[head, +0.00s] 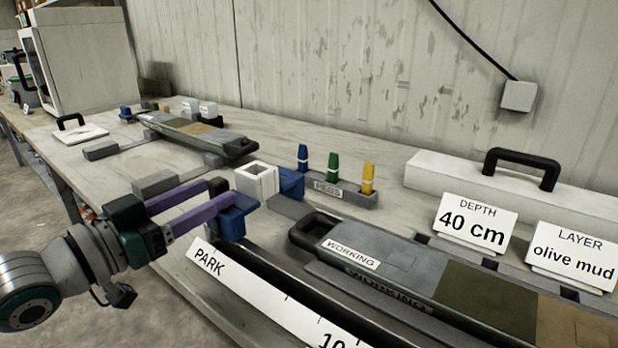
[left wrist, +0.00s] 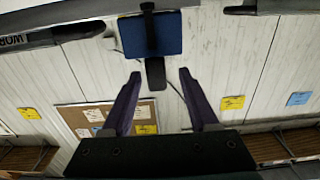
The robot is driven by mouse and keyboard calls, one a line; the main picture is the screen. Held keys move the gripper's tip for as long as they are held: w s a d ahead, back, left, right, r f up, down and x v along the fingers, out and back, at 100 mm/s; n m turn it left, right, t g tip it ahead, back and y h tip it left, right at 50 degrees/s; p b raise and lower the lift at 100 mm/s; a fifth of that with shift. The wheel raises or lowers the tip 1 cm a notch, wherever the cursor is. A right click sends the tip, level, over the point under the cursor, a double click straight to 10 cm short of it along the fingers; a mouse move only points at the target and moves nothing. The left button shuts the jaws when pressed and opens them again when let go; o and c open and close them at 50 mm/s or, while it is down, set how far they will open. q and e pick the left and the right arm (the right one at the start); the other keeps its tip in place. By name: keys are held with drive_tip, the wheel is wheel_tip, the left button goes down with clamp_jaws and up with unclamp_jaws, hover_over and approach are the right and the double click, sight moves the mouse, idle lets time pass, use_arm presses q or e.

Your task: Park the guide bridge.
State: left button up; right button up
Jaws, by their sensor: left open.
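The guide bridge appears to be the blue piece (head: 231,223) at the PARK end of the white scale (head: 265,300); another blue part (head: 291,182) stands behind it beside a white hollow block (head: 257,181). I cannot tell if these parts are joined. My left gripper (head: 222,194) is open, its purple fingers reaching to the front blue piece. In the left wrist view, a blue block (left wrist: 172,38) with a black bar (left wrist: 155,73) lies ahead, the bar's end between the open fingertips (left wrist: 160,75). No grip shows. My right gripper is out of view.
The WORKING core tray (head: 400,272) runs along the bench front. A peg rack (head: 345,195) holds blue, green and yellow pegs. Cards reading DEPTH 40 cm (head: 473,222) and LAYER olive mud (head: 573,255) stand at right. A second core tray (head: 200,133) lies farther back.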

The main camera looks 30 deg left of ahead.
use_arm(q)
drive_tip(key=s, duration=0.7)
drive_tip(key=shift+s+a, duration=0.25)
drive_tip(key=shift+a, duration=0.05)
drive_tip(key=shift+d+p, duration=0.1)
drive_tip(key=shift+p, duration=0.25)
